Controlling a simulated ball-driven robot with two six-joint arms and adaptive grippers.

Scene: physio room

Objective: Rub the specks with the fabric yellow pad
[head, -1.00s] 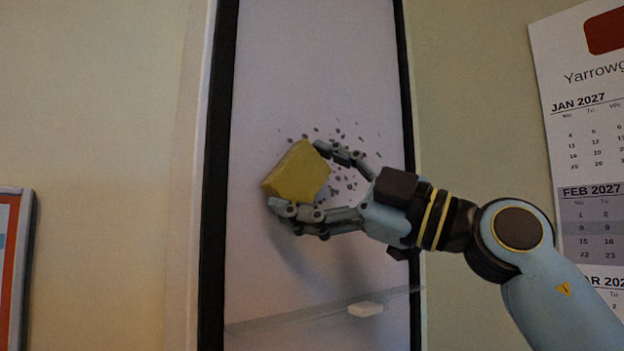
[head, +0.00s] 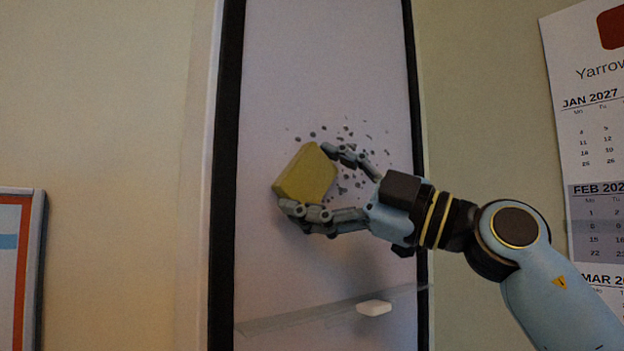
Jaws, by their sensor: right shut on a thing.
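The yellow fabric pad (head: 304,174) is held in my right gripper (head: 318,182), whose fingers close on it from above right and below. Dark grey specks (head: 347,133) are scattered on the pale upright panel, above and to the right of the pad. Some specks show between the fingers, and the pad and hand may hide others. I cannot tell whether the pad touches the panel. My left gripper is not in view.
The tall pale panel (head: 330,70) has a dark frame. A narrow ledge (head: 300,320) crosses it low down, with a small white block (head: 374,308) on it. A calendar (head: 595,130) hangs at right, and a framed picture (head: 20,270) at left.

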